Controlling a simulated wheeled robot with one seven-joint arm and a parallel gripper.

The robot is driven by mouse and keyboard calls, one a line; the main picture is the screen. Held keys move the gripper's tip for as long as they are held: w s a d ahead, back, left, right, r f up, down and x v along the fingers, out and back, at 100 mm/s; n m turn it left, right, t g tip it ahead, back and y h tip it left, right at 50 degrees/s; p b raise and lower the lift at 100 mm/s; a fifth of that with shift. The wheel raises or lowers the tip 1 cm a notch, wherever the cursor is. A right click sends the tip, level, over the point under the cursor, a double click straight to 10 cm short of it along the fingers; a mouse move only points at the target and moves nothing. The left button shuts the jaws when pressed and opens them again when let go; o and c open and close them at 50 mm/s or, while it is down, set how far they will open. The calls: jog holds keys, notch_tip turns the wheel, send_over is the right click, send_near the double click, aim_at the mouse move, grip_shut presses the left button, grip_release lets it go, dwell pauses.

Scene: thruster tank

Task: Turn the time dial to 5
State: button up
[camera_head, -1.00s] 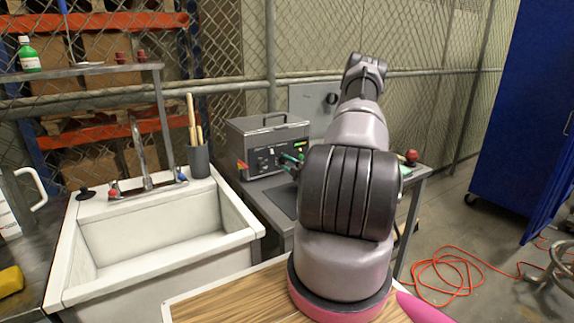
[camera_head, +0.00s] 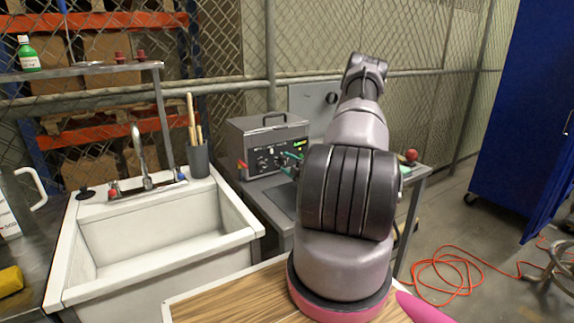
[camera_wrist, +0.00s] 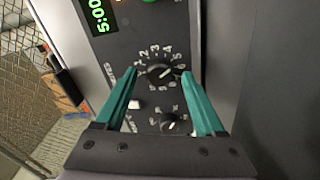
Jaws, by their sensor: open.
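The black time dial (camera_wrist: 160,74) is on the dark front panel of a grey machine (camera_head: 268,142), ringed by white numbers in the wrist view. Its white pointer mark seems to aim right, near the higher numbers; the exact number is too small to tell. The green display (camera_wrist: 97,16) reads 5:00, turned sideways and partly cut off. My gripper (camera_wrist: 160,73) is open, its teal fingertips on either side of the dial with a visible gap on each side. In the head view, the teal fingers (camera_head: 291,162) are at the panel, and my arm hides part of the area.
A second black knob (camera_wrist: 170,123) and a white switch (camera_wrist: 134,104) lie between my fingers, nearer the palm. A white sink (camera_head: 160,240) stands left of the machine. A red ball-topped part (camera_head: 411,156) is right of my arm.

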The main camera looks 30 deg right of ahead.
jog(key=s, duration=1)
jog(key=shift+s+d, duration=0.3)
jog(key=shift+s, duration=0.1)
